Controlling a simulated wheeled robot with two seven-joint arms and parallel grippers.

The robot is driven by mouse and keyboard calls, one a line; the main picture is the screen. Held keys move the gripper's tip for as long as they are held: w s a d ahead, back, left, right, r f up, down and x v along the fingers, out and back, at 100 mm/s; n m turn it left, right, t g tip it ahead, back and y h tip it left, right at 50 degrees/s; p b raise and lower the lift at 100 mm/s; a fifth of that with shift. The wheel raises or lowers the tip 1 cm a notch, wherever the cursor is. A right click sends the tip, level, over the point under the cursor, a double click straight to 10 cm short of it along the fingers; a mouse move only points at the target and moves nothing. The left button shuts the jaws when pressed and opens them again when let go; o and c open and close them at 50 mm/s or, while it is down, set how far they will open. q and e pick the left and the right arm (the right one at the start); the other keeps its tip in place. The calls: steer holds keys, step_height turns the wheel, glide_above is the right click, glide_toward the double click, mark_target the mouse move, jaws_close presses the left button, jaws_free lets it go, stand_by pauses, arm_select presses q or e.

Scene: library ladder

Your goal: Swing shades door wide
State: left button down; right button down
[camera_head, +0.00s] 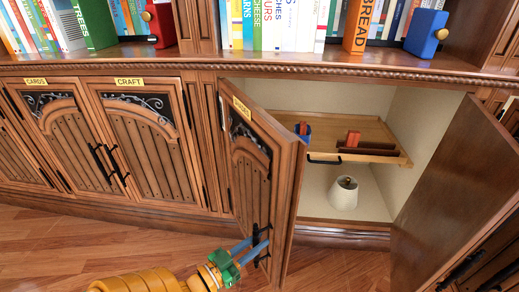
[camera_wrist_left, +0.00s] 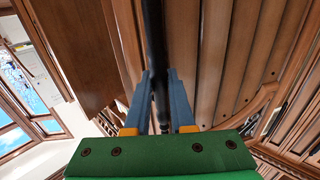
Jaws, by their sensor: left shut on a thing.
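A wooden cabinet door (camera_head: 262,175) with a small yellow label, too slanted to read surely, stands swung partly open toward me at the left side of the open cabinet. Its black bar handle (camera_head: 256,240) is low near its free edge. My left gripper (camera_head: 254,246) has its blue fingers shut on this handle. In the left wrist view the black handle (camera_wrist_left: 154,40) runs between the two blue fingers (camera_wrist_left: 160,98), and the door's planks (camera_wrist_left: 205,60) fill the right side. My right gripper is not in view.
The opposite door (camera_head: 455,185) also stands open at the right. Inside are a pull-out wooden tray (camera_head: 375,135) and a cream lampshade (camera_head: 343,193). The CRAFT door (camera_head: 150,140) at left is closed. Bare floor (camera_head: 120,250) lies in front. Books stand on the shelf above.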

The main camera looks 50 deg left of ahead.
arm_select(q)
steer(key=c, duration=0.8)
jaws_free()
steer(key=shift+o, duration=0.2)
steer(key=shift+s, duration=0.3)
steer(key=s+p, duration=0.1)
steer(key=s, duration=0.5)
steer(key=shift+s+a, duration=0.2)
steer(key=shift+s, duration=0.1)
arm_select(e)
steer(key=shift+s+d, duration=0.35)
